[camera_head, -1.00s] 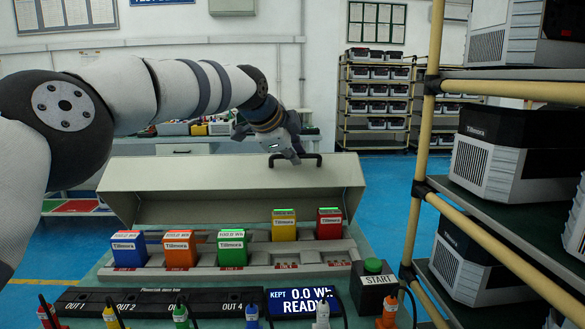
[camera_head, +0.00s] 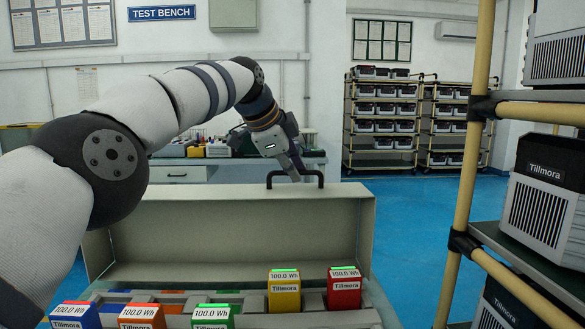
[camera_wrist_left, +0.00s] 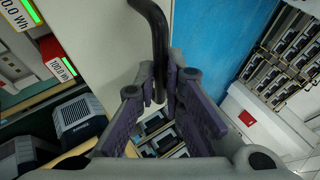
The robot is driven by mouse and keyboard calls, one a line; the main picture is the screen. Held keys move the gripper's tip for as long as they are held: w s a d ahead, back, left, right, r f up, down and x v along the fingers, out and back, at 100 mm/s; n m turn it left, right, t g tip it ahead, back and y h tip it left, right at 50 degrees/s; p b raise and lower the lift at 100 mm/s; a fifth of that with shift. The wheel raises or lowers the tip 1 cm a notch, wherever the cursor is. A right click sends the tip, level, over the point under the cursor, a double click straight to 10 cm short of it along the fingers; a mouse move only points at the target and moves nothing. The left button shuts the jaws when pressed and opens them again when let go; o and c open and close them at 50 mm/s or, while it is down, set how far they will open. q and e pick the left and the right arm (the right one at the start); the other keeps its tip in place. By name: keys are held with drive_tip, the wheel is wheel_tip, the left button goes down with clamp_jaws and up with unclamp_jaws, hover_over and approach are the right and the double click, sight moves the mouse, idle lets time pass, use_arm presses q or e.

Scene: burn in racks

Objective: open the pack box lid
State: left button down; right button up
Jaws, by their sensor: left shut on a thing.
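The pack box lid (camera_head: 230,222) is a pale grey-green panel standing up, tilted open, behind the battery packs. Its black handle (camera_head: 318,176) is on the top edge. My left gripper (camera_head: 293,168) is at the handle from above and shut on it. In the left wrist view, the dark handle bar (camera_wrist_left: 150,25) runs down between the purple fingers (camera_wrist_left: 158,90). Inside the open pack box are a blue pack (camera_head: 75,316), an orange pack (camera_head: 142,316), a green pack (camera_head: 212,317), a yellow pack (camera_head: 284,292) and a red pack (camera_head: 344,289). My right gripper is not in view.
A shelf rack with a yellow post (camera_head: 465,150) and grey units (camera_head: 540,205) stands close on the right. A test bench (camera_head: 180,172) is behind the lid on the left. Far racks (camera_head: 380,115) line the back wall. Blue floor (camera_head: 410,215) is clear between.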

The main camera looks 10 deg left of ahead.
use_arm(q)
drive_tip(key=shift+w+r, duration=0.1)
drive_tip(key=shift+r, duration=0.2)
drive_tip(key=c, duration=1.7)
unclamp_jaws()
drive_tip(key=shift+f, duration=0.1)
drive_tip(key=v, duration=1.2)
drive_tip(key=shift+f, duration=0.1)
